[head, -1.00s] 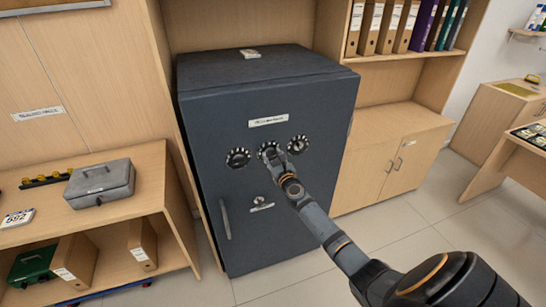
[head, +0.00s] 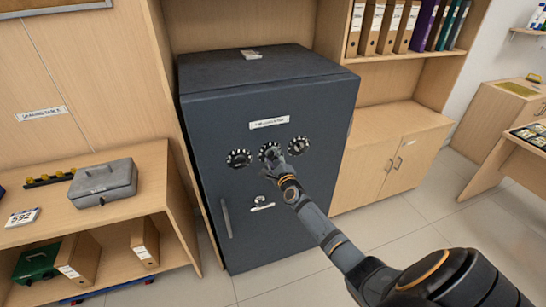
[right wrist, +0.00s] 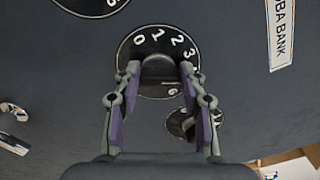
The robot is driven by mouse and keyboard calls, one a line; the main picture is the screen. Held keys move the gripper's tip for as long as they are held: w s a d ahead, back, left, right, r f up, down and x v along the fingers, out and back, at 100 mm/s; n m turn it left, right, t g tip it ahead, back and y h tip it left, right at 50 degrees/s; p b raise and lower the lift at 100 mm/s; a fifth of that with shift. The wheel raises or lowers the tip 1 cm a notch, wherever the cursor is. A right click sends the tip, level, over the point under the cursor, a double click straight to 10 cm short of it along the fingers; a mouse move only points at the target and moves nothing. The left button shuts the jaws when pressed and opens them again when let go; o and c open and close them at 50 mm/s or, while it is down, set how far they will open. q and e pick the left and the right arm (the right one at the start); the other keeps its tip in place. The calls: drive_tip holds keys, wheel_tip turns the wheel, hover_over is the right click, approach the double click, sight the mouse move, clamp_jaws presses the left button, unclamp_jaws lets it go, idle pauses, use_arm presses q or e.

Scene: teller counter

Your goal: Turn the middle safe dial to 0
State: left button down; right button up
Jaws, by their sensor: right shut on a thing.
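The dark grey safe (head: 315,100) stands upright with its door closed and three round black dials in a row. The middle dial (head: 265,149) is partly covered by my right gripper (head: 272,156). In the right wrist view the middle dial (right wrist: 150,40) shows white digits 0, 1, 2 and 3 along its far edge. My right gripper (right wrist: 157,78) has its fingers on either side of the dial's knob and is shut on it. The index mark is hidden or too small to read. My left gripper is not in view.
The left dial (head: 239,158) and right dial (head: 298,145) sit close beside. A label (head: 269,123) is above, a small lock (head: 265,200) and a door handle (head: 226,218) below. A grey cash box (head: 103,182) rests on the left shelf. The floor (head: 420,225) at right is clear.

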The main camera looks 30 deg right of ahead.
drive_tip(key=n+p, duration=0.1)
drive_tip(key=n, duration=0.5)
drive_tip(key=shift+a, duration=0.1)
drive_tip(key=n+p, duration=0.1)
drive_tip(key=n, duration=0.4)
drive_tip(key=shift+f+n+p, duration=0.15)
drive_tip(key=shift+n+p, duration=0.25)
drive_tip(key=n+p, duration=0.2)
drive_tip(key=n, duration=0.4)
drive_tip(key=shift+f, duration=0.1)
drive_tip(key=n+p, duration=0.1)
drive_tip(key=n, duration=0.5)
drive_tip(key=shift+f+p, duration=0.15)
drive_tip(key=shift+p, duration=0.15)
drive_tip(key=shift+n, duration=0.3)
drive_tip(key=o, duration=1.1)
drive_tip(key=shift+o, duration=0.2)
